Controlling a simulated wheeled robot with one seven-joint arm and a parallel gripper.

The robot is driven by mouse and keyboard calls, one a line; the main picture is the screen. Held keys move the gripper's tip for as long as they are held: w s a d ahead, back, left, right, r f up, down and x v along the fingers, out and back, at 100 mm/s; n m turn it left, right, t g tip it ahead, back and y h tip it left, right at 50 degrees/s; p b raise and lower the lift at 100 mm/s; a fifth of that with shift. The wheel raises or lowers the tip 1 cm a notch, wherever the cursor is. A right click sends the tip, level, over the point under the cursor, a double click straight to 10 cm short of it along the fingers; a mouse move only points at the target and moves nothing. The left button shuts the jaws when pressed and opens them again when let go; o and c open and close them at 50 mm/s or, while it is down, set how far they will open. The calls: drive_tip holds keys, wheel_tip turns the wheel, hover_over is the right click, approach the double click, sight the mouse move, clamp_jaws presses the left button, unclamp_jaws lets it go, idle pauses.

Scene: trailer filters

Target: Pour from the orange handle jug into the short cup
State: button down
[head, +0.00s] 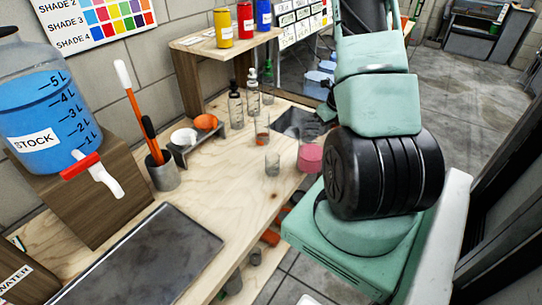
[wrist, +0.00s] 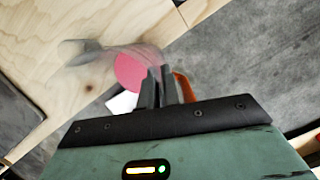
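The jug (head: 310,157) is clear and holds pink liquid. In the head view it is at the right edge of the wooden bench, partly hidden by my arm. In the wrist view its pink liquid (wrist: 131,72) shows just left of my fingers, and part of its orange handle (wrist: 184,86) shows at their right. My gripper (wrist: 158,88) has its fingers close together at the handle and appears shut on it. I cannot tell whether the jug touches the bench. A small clear glass (head: 272,164), seemingly the short cup, stands upright on the bench left of the jug.
A taller glass (head: 262,130) with some orange content stands behind the small glass. Several dropper bottles (head: 252,92) are farther back. A rack with white and orange bowls (head: 206,122) is to the left. Bare bench (head: 225,195) lies in front of the small glass.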

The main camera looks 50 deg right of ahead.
sight(305, 124)
drive_tip(key=shift+w, duration=0.15)
drive_tip(key=shift+w+a+r+g+h, duration=1)
drive_tip(key=shift+a+g+h, duration=0.1)
drive_tip(key=shift+g+h, duration=0.3)
drive_tip(key=shift+w+a+r+n+g+h, duration=0.1)
drive_tip(key=shift+w+a+n+g+h, duration=0.2)
drive_tip(key=shift+w+a+g+h, duration=0.9)
drive_tip(key=shift+w+a, duration=0.05)
drive_tip(key=shift+a, duration=0.05)
drive_tip(key=shift+w+a+f+n+g+h+b, duration=0.3)
drive_tip(key=shift+w+a+f+g+h+b, duration=0.2)
drive_tip(key=shift+g+h+b, duration=0.4)
drive_tip(key=shift+w+a+f+g+h+b, duration=0.2)
drive_tip(key=shift+w+g+h+b, duration=0.15)
drive_tip(key=shift+b, duration=0.5)
